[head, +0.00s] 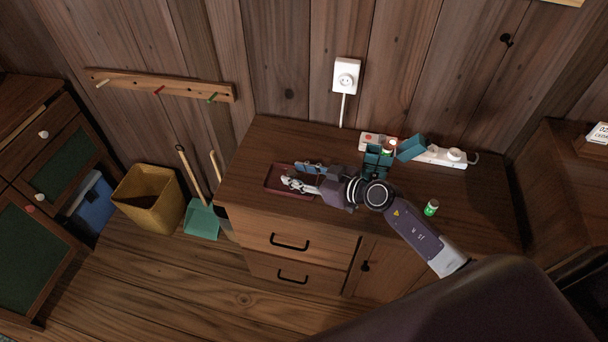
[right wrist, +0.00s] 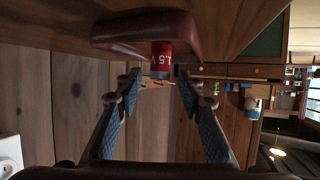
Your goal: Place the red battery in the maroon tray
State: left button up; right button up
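The maroon tray (head: 270,182) lies on the left part of the wooden cabinet top, partly covered by my right gripper (head: 296,176). In the right wrist view, which is upside down, the tray (right wrist: 185,28) is at the top. The red battery (right wrist: 161,57), marked 1.5 V, stands upright at the tray, its lower end hidden by the tray wall. My right gripper (right wrist: 158,75) is open, its fingertips apart with a gap wider than the battery, close to its free end. I cannot make out the battery in the head view. My left gripper is not in view.
A green battery (head: 431,208) stands on the cabinet top (head: 470,210) right of my arm. A teal holder (head: 374,158), a teal block (head: 411,147) and a white power strip (head: 445,156) are along the back. A yellow bin (head: 148,198) stands on the floor at left.

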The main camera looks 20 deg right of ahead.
jog(key=p+v, duration=0.1)
jog(key=v, duration=1.1)
jog(key=shift+p, duration=0.35)
